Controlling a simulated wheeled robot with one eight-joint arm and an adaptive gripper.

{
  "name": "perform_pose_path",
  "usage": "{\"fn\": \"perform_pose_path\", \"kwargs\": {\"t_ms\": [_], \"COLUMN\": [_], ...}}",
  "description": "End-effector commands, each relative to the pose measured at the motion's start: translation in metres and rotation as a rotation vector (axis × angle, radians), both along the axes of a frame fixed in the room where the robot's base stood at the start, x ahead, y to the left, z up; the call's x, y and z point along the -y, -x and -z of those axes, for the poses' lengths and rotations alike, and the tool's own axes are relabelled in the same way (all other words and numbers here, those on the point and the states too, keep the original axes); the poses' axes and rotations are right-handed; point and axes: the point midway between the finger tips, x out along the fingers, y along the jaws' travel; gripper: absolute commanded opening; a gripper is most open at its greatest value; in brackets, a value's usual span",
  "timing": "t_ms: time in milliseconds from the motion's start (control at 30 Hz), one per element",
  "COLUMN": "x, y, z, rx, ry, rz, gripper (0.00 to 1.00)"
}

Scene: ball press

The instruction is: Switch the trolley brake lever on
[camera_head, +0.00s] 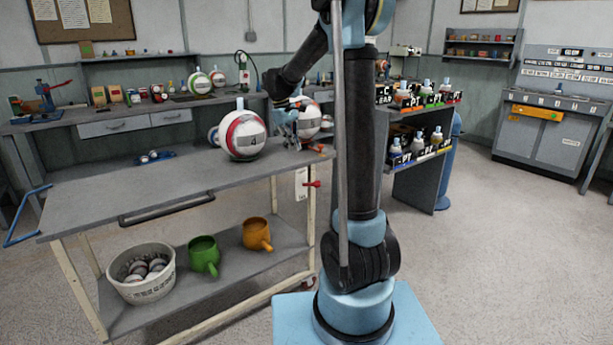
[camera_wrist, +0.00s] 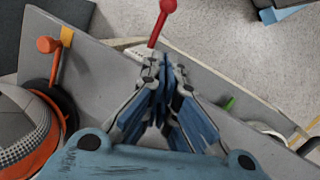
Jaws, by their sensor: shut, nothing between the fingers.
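The trolley (camera_head: 120,180) has a grey top and pale legs. A red lever with a round knob (camera_head: 312,184) sticks out from its right end, by a white tag; I take it as the brake lever. In the wrist view the red knob and stem (camera_wrist: 168,6) are just beyond my fingertips, near the edge of the trolley top (camera_wrist: 105,75). My gripper (camera_wrist: 163,58) is shut and empty, pointing at the lever. I cannot tell if the fingertips touch the stem.
A red-and-white ball (camera_head: 243,136) stands on the trolley top, close to my gripper. An orange-handled part (camera_wrist: 48,45) lies left in the wrist view. A basket (camera_head: 141,275), a green mug (camera_head: 204,255) and an orange mug (camera_head: 257,234) stand on the lower shelf.

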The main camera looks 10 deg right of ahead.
Motion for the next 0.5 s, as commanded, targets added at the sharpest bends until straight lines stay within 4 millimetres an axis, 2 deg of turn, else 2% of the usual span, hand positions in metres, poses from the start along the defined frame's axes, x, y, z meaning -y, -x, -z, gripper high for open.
{"fn": "perform_pose_path", "kwargs": {"t_ms": [233, 500], "x": [0.004, 0.015], "y": [0.000, 0.000], "z": [0.013, 0.057], "rx": [0.000, 0.000], "ry": [0.000, -0.001], "rz": [0.001, 0.001], "gripper": [0.00, 0.00]}}
